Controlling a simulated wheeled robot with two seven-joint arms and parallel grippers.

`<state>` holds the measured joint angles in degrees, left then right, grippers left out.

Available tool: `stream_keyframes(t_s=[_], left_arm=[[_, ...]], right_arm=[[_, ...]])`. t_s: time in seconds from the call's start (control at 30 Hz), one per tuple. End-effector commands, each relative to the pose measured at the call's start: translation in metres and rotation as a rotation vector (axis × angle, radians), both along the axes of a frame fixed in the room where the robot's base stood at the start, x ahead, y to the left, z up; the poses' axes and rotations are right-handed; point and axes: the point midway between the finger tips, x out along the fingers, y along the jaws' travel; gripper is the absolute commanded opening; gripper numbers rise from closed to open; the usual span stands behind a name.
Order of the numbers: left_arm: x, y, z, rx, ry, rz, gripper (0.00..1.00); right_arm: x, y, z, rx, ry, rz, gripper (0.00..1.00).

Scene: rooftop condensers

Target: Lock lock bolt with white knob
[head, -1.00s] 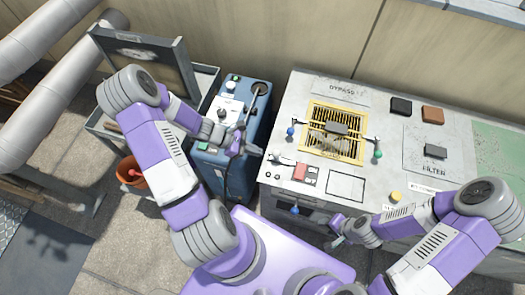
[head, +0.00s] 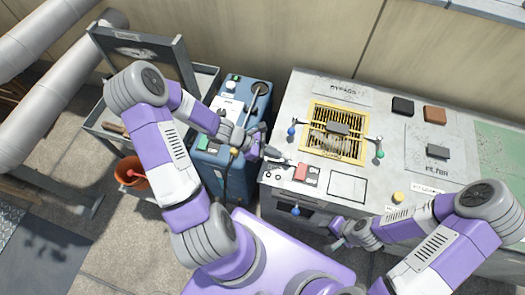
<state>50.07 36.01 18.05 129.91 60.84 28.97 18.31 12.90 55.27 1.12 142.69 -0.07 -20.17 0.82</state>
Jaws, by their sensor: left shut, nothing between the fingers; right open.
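A small pale bolt (head: 283,162) lies at the left edge of the grey bench top. Its white knob is hard to make out beside my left gripper. My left gripper (head: 263,152) is shut and empty, with its fingertips close to the bolt's left end. I cannot tell whether they touch it. My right gripper (head: 335,234) is open and empty, low in front of the bench's front edge.
A yellow-framed grille (head: 314,128) has levers with a blue knob (head: 291,132) and a green knob (head: 380,154). A red and dark block (head: 306,174) lies near the bolt. A blue machine (head: 213,165) stands left of the bench.

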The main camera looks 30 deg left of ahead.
Motion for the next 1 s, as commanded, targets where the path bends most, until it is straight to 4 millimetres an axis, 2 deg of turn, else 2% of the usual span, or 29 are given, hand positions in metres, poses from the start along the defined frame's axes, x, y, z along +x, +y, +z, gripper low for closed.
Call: stream_keyframes(t_s=[0.03, 0.3, 0.43, 0.63, 0.8, 1.0], left_arm=[[-0.001, -0.005, 0.000, -0.006, 0.001, -0.008, 0.00], [-0.001, -0.007, 0.001, -0.010, 0.002, -0.012, 0.00], [-0.003, 0.000, 0.000, -0.010, 0.002, -0.012, 0.00], [-0.011, 0.035, -0.006, -0.002, 0.002, -0.010, 0.00], [-0.024, 0.065, 0.021, 0.001, -0.002, -0.010, 0.00], [-0.037, 0.092, 0.043, 0.000, -0.002, -0.011, 0.00]], right_arm=[[0.000, 0.000, 0.000, 0.000, 0.000, 0.000, 0.43], [0.000, 0.000, 0.001, 0.000, 0.000, 0.001, 0.43], [0.000, 0.000, 0.003, 0.000, 0.000, 0.001, 0.43], [0.000, 0.000, 0.013, 0.000, 0.000, 0.001, 0.43], [0.000, 0.000, 0.024, 0.000, 0.000, 0.001, 0.43], [0.000, 0.000, 0.032, 0.000, 0.000, 0.001, 0.43]])
